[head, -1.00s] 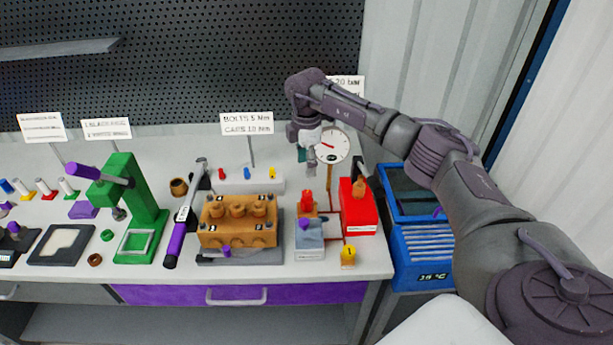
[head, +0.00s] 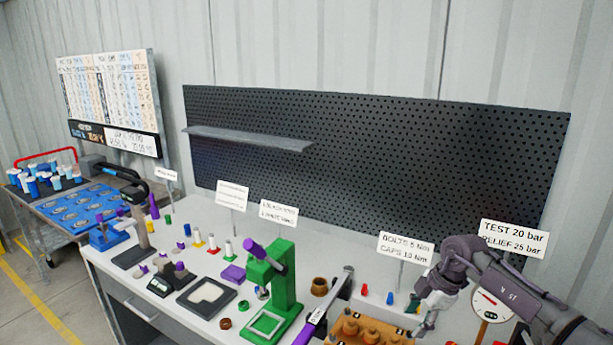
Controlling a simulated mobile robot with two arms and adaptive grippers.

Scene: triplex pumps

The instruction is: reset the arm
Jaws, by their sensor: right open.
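My right arm comes in from the lower right in the head view. My right gripper (head: 428,316) is open, with nothing seen between its fingers, above the back right of the workbench. It hangs beside the round pressure gauge (head: 491,305) and in front of the small coloured pieces at the back of the bench. The brown pump block (head: 362,328) is below and left of it, cut off by the bottom edge. My left gripper is not in view.
A black pegboard (head: 360,160) with a shelf (head: 250,138) rises behind the bench (head: 190,225). A cart with blue-capped bottles (head: 35,185) is at far left.

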